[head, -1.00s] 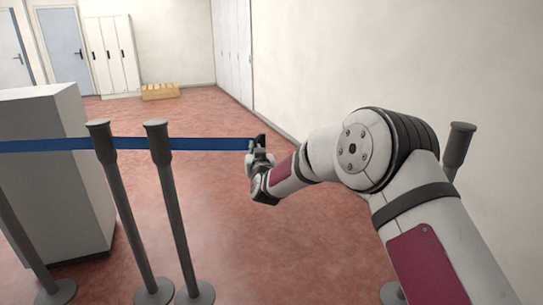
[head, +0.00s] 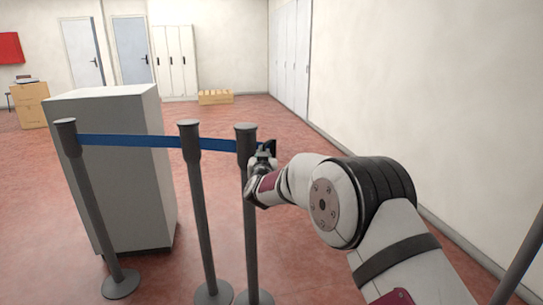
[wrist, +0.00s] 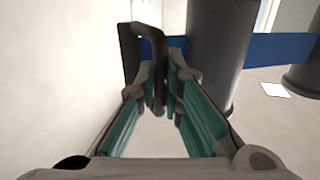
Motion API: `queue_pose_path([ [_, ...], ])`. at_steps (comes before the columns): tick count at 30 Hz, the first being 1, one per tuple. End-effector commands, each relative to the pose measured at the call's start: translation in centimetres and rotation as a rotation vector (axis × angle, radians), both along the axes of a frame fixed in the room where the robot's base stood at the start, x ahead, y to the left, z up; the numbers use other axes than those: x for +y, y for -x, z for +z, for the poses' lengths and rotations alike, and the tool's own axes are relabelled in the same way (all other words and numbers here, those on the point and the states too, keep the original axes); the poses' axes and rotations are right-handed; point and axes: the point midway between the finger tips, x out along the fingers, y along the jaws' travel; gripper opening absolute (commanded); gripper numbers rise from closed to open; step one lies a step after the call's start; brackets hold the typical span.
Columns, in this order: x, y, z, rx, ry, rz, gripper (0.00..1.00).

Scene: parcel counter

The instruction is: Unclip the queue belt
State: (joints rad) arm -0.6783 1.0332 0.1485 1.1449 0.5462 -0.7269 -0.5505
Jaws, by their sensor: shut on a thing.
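The blue queue belt (head: 128,141) runs from the left post (head: 88,190) past the middle post (head: 197,200) and the right-hand post (head: 249,210) of the group. It also shows in the wrist view (wrist: 285,47), passing behind a grey post (wrist: 218,60). My gripper (head: 266,158) is just right of the right-hand post. In the wrist view, my gripper (wrist: 160,92) is shut on the dark belt end clip (wrist: 148,40), which is apart from any post top in view. Whether the gripper touches the near post cannot be told.
A grey cabinet (head: 120,200) stands behind the belt. Another post (head: 520,255) shows partly at the right edge. The wall (head: 420,100) is on the right. A low wooden crate (head: 215,97) and lockers (head: 175,60) are far back.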

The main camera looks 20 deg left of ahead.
Motion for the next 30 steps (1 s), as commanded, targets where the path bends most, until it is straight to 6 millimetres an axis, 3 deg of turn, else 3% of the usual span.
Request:
queue_pose_path([
  [14,0.24,-0.01,-0.21,0.002,0.002,-0.002,0.00],
  [15,0.24,-0.01,-0.21,0.002,0.002,-0.002,0.15],
  [17,0.24,-0.01,-0.19,0.002,0.002,-0.002,0.29],
  [30,0.11,0.37,-0.05,0.001,0.001,-0.002,0.30],
])
